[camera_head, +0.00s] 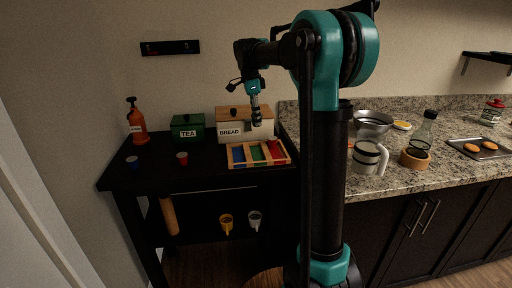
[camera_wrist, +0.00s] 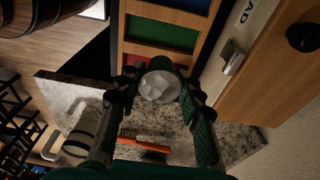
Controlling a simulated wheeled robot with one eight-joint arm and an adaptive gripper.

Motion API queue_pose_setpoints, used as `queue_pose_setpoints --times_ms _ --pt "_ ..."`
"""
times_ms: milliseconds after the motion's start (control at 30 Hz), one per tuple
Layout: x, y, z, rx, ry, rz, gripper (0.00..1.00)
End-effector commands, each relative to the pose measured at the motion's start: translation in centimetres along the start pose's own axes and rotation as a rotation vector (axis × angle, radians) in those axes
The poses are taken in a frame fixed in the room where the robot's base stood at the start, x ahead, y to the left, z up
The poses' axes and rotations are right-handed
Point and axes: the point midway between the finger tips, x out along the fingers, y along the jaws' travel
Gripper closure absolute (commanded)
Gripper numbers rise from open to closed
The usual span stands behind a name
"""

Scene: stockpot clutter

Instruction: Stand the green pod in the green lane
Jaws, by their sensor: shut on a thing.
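My gripper (camera_head: 256,121) hangs above the lane tray (camera_head: 262,164) on the black table. In the wrist view its two fingers (camera_wrist: 158,92) are closed on the green pod (camera_wrist: 158,64), whose pale silvery top faces the camera. The tray has blue, green and red lanes side by side. The green lane (camera_wrist: 160,34) lies just beyond the held pod in the wrist view, with the blue lane (camera_wrist: 188,4) past it. The pod hides part of the tray, and its height above it is hard to tell.
A blue pod (camera_head: 132,163) and a red pod (camera_head: 182,158) stand on the table left of the tray. A granite counter (camera_head: 330,172) lies to the right.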

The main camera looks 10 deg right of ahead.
Motion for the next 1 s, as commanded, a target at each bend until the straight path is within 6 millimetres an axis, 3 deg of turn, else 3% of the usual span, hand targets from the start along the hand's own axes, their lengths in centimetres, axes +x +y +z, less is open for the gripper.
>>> queue_pose_setpoints --times_ms 200,333,633,833,1000 --pt "5.3 0.0 0.8 0.000 0.000 -0.001 0.77" --pt "7.5 0.0 1.1 0.000 -0.001 -0.001 0.77" --pt "9.7 0.0 1.5 0.000 -0.001 -0.001 0.77" --pt "12.2 0.0 1.8 0.000 -0.001 -0.001 0.77" --pt "12.5 0.0 1.9 0.000 -0.001 -0.001 0.77"
